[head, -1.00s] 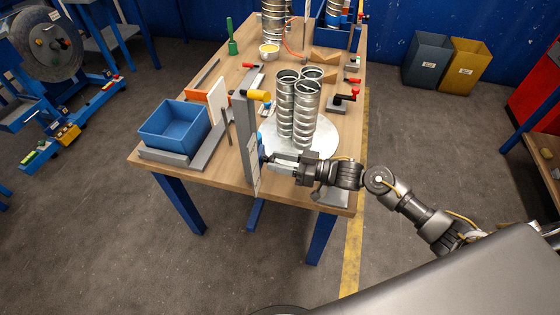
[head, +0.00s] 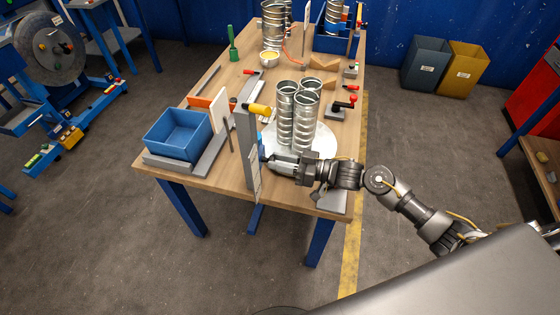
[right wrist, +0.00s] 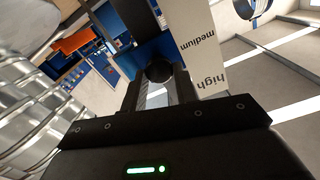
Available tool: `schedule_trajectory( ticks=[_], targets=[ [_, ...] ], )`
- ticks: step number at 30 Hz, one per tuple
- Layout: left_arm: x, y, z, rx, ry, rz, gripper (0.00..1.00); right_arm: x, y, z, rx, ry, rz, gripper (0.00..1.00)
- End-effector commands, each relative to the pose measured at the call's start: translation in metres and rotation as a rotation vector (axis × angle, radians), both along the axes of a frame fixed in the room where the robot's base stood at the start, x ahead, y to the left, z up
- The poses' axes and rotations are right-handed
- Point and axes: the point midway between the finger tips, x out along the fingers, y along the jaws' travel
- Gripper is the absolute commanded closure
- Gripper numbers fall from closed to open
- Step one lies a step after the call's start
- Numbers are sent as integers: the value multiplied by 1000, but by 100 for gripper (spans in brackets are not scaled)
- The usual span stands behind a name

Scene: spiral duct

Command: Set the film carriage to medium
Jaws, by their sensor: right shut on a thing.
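The grey upright mast (head: 246,150) stands at the table's front edge, with a pale label strip (head: 255,175) on its side. In the right wrist view the strip (right wrist: 206,50) shows the words "medium" and "high". My right gripper (head: 270,161) is at the mast and shut on the knob, which lies between the fingertips in the wrist view (right wrist: 158,92). My left gripper is out of view.
Several spiral metal ducts (head: 302,120) stand on a round plate (head: 322,140) just behind my right gripper. A blue bin (head: 178,132) stands left of the mast.

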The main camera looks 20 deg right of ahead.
Motion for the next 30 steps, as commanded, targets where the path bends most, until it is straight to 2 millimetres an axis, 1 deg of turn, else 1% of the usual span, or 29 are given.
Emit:
schedule_trajectory(
  ticks=[1,3,4,9,17,20,23,30],
  targets=[
    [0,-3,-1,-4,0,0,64,1,0,0,2,-4,-1,100],
    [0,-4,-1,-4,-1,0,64,1,0,0,2,-4,-1,100],
    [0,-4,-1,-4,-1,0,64,1,0,0,2,-4,-1,69],
    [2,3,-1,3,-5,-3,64,0,0,0,1,-3,-1,48],
    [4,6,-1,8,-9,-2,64,0,0,-1,1,-2,-1,48],
    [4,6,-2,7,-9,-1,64,-3,-6,-2,0,0,-1,48],
    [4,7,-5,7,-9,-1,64,-11,-18,-3,-1,-2,-1,48],
    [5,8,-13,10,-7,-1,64,-37,-58,-4,-2,-1,-1,48]
  ],
)
